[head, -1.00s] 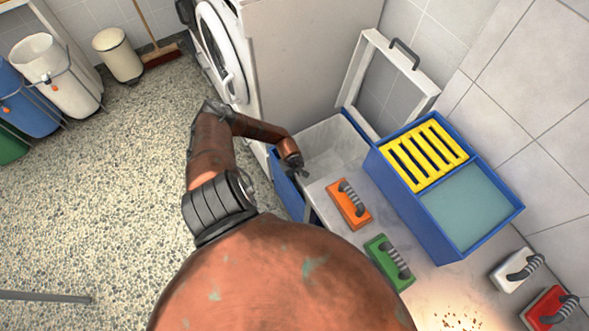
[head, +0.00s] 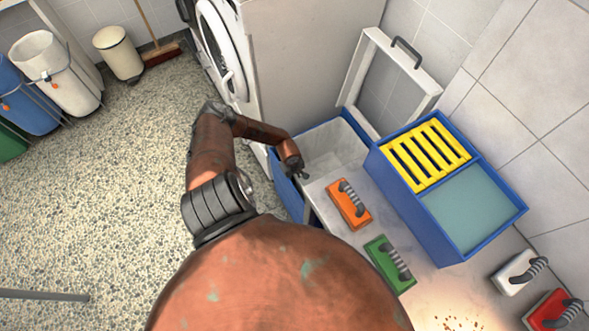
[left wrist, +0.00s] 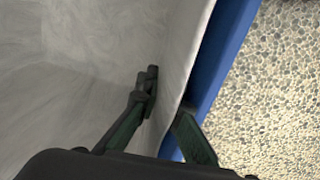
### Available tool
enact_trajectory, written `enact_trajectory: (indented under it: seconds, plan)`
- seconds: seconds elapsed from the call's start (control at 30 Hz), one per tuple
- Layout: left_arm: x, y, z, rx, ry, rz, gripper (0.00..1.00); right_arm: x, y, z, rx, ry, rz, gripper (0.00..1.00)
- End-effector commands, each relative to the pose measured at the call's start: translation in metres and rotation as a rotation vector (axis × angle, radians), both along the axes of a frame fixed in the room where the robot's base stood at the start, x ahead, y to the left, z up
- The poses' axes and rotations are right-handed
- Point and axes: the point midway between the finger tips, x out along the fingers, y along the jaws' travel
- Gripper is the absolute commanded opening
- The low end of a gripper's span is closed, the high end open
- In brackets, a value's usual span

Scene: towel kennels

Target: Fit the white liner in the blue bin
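The blue bin (head: 285,188) is at the middle of the head view, between the white machine and the counter. The white liner (head: 322,141) sits inside it, pale and open at the top. In the left wrist view the liner (left wrist: 70,60) fills the left side, and a dark gap separates its edge from the blue bin rim (left wrist: 228,45). My left gripper (head: 303,174) is at the near edge of the liner. Its fingers (left wrist: 160,98) straddle the liner wall and close on it, one inside, the other partly hidden behind the wall. My right gripper is out of view.
An orange brush (head: 347,205) and a green brush (head: 380,264) lie on the counter by the bin. A blue two-part tub (head: 440,232) with a yellow grate (head: 427,155) stands to the right. A white frame (head: 366,62) leans behind.

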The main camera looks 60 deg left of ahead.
Motion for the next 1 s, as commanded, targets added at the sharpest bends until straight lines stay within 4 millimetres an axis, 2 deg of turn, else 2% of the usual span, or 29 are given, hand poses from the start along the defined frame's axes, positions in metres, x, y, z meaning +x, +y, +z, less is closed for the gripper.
enact_trajectory:
  seconds: [0.23,0.83,1.0]
  plan:
    - [-0.0033,0.0003,-0.0011,0.000,0.006,-0.001,0.25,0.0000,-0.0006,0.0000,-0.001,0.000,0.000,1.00]
    - [-0.0104,0.0003,-0.0039,0.002,0.019,-0.002,0.25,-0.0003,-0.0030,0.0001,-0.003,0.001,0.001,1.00]
    - [-0.0102,0.0012,0.0050,0.002,0.018,-0.002,0.25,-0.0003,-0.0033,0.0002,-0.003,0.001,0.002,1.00]
